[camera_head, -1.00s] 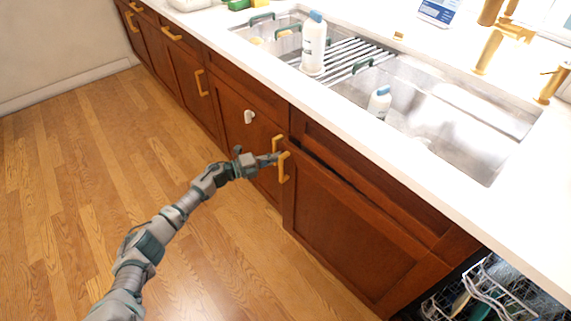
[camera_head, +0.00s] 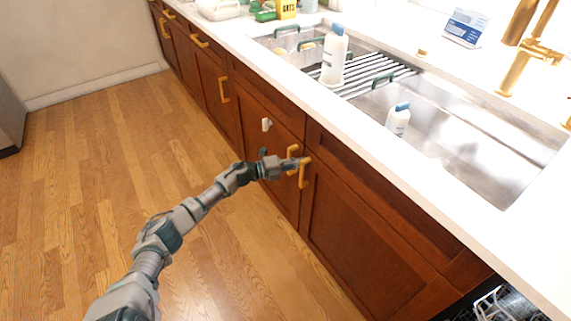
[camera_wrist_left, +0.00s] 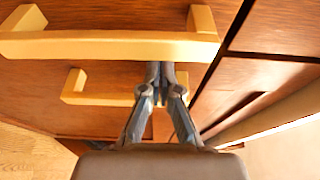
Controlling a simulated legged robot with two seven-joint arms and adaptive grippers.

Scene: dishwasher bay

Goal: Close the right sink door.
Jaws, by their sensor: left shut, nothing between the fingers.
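The right sink door (camera_head: 365,240) is a dark red-brown panel under the sink. It looks flush or nearly flush with the cabinet front; a small gap is too fine to tell. Its gold handle (camera_head: 304,173) is near its upper left corner. The left sink door (camera_head: 270,165) has a gold handle (camera_head: 291,158) beside it. My left gripper (camera_head: 300,161) is shut and empty at the two handles. In the left wrist view its closed fingers (camera_wrist_left: 160,80) lie by a large near handle (camera_wrist_left: 110,46) and a farther handle (camera_wrist_left: 120,90). Contact cannot be told. My right gripper is not in view.
A white countertop (camera_head: 370,150) with a steel sink (camera_head: 450,140) overhangs the doors. A dishwasher rack (camera_head: 505,305) shows at lower right. The wooden floor (camera_head: 110,190) is clear.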

